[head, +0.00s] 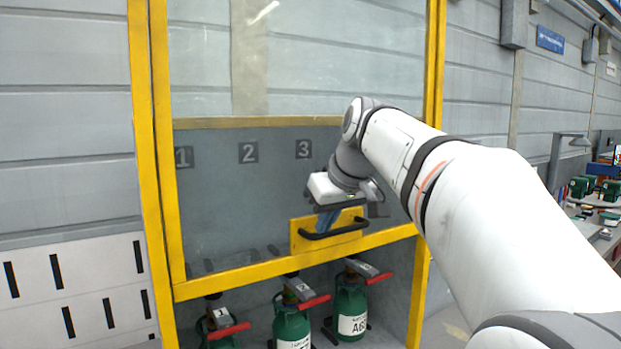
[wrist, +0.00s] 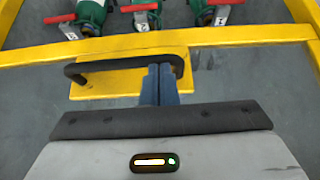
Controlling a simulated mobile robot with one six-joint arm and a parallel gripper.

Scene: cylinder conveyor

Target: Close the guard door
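The guard door (head: 215,225) is a clear panel in a yellow frame, seen in the head view. Its lower yellow rail (head: 235,277) hangs above an open gap where green cylinders show. A black bar handle (head: 335,233) on a yellow plate (head: 303,241) sits low on the door; the handle also shows in the wrist view (wrist: 105,66). My gripper (head: 326,222) is at the handle, its blue fingers pointing down. In the wrist view its fingers (wrist: 160,70) are side by side, pressed together, at one end of the bar. Whether they touch the bar is unclear.
Several green cylinders with red levers and grey tags, one of them here (head: 350,312), stand below the door rail. Yellow posts (head: 150,150) flank the door. A white slotted panel (head: 75,290) is at left, and a workbench (head: 600,215) with green items is at far right.

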